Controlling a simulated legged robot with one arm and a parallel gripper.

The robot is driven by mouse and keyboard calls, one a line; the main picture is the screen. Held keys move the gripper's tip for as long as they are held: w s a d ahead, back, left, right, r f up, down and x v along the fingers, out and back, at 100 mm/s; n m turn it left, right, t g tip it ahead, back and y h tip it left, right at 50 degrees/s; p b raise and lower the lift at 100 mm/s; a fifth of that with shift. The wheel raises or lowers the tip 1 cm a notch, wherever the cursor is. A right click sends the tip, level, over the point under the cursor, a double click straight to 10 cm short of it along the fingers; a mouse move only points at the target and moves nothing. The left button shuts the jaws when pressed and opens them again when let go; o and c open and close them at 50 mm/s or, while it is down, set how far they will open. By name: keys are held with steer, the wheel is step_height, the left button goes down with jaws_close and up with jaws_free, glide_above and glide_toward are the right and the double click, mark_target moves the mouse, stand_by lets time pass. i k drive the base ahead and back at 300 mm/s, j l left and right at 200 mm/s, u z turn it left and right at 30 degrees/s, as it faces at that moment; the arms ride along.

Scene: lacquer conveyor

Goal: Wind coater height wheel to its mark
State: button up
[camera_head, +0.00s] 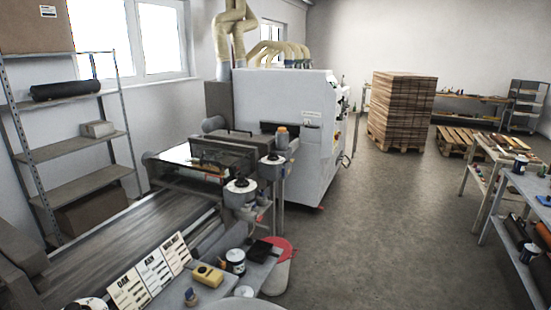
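The lacquer coater (205,160) stands left of centre at the end of the conveyor belt (125,250), with a dark boxy head across the belt. Two pale round parts with dark centres, an upper one (272,159) and a lower one (240,187), sit on its right side. I cannot tell whether either is the height wheel. No mark or pointer is readable at this size. My gripper is not in view, and nothing shows it touching the coater.
A small table below holds sample cards (150,272), a yellow box (207,275) and a tin (235,261). A bin with a red rim (277,272) stands beside it. A large white machine (300,125) stands behind. Open floor (400,220) lies to the right, before workbenches (520,205).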

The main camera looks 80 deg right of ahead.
mark_target(273, 156)
steer(key=z, duration=2.6)
steer(key=i+l, duration=0.1)
steer(key=i, duration=0.65)
steer(key=i+l, duration=0.1)
steer(key=i, duration=0.6)
steer(key=l+z, duration=0.05)
